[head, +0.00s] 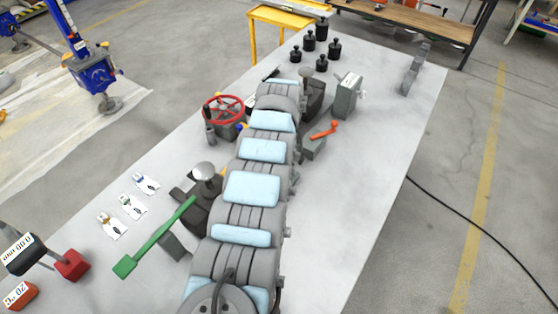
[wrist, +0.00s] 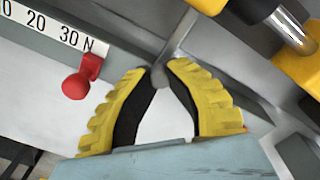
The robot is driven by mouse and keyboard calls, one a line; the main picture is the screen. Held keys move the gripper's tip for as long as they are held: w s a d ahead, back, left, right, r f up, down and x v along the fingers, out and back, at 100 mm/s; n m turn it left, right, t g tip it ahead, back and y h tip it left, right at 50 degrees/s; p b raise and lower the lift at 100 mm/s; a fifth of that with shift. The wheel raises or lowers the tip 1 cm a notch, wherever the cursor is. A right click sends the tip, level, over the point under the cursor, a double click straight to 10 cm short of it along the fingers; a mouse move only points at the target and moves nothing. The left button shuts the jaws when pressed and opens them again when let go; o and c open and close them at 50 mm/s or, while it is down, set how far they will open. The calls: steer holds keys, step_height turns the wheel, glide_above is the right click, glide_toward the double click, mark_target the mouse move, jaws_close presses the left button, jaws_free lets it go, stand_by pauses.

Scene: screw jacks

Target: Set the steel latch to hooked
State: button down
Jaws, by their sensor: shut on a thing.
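In the wrist view my gripper (wrist: 163,72) has its two yellow, black-lined fingers closed together at the tips. They are shut on the rounded end of a thin grey steel rod, which looks like the steel latch (wrist: 180,35). The rod slants up and right from the fingertips toward a grey body. Its far end and any catch are not clear, so I cannot tell whether it is hooked. In the head view my arm covers the middle of the table, and neither the fingers nor the latch can be made out.
A scale marked in N (wrist: 60,30) with a red knob (wrist: 76,86) is left of the fingers. Yellow parts with a steel cylinder (wrist: 292,30) are at upper right. On the table (head: 375,200) are a red handwheel (head: 223,109), green lever (head: 155,240), orange lever (head: 324,130) and black weights (head: 322,30).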

steer(key=c, duration=1)
jaws_free()
steer(key=shift+r, duration=0.1)
step_height(320, 180, up, 12)
steer(key=shift+f, duration=0.1)
